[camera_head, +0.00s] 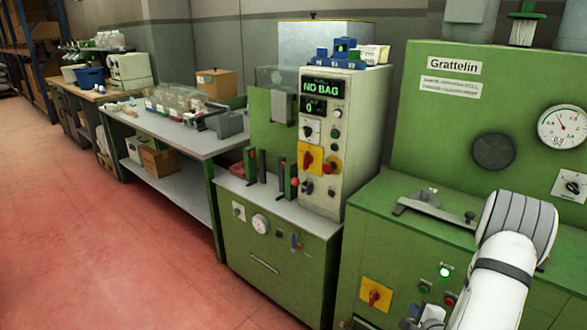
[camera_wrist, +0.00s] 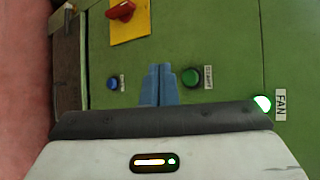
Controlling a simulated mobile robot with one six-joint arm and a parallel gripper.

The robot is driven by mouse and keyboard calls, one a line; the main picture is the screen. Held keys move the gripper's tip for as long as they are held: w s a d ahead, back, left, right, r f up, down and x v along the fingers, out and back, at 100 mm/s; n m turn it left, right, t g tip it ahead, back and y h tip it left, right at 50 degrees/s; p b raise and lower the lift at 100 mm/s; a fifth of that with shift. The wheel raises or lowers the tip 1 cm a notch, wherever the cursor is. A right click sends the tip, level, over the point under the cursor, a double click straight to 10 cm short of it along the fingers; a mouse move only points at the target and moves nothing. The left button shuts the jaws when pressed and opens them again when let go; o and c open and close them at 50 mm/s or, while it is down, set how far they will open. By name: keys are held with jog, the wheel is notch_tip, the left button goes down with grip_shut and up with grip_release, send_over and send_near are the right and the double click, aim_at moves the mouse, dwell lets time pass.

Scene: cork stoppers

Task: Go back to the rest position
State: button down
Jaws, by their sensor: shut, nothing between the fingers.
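My gripper (camera_wrist: 160,74) is in the wrist view with its two blue-grey fingers together and nothing between them. It is in front of a green machine panel (camera_wrist: 225,35), between a blue button (camera_wrist: 113,85) on the left and a green START button (camera_wrist: 190,78) on the right. I cannot tell whether the fingertips touch the panel. In the head view my white arm reaches down in front of the green Grattelin machine (camera_head: 440,145) at the right. The fingers cannot be made out there.
A red switch on a yellow plate (camera_wrist: 130,28) and a lit green FAN lamp (camera_wrist: 262,103) are near the gripper. Left stand a NO BAG control box (camera_head: 335,150) and a workbench (camera_head: 185,140). The red floor (camera_head: 100,230) is clear.

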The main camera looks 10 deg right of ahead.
jog(key=a+r+n+g+p, duration=0.3)
jog(key=a+r+n, duration=0.3)
jog(key=r, duration=0.5)
jog(key=a+r+n+g+p, duration=0.3)
jog(key=a+r+n, duration=0.3)
jog(key=r, duration=0.6)
jog(key=s+a+r+n+g+y+p, duration=0.2)
jog(key=s+a+r+n+g+p, duration=0.2)
jog(key=s+a+r+n, duration=0.7)
jog(key=s+a+r, duration=0.3)
jog(key=s+a, duration=0.3)
jog(key=shift+s+a+r+p, duration=0.2)
jog(key=shift+s+r+p, duration=0.15)
jog(key=shift+s+p, duration=0.05)
jog(key=shift+d, duration=0.1)
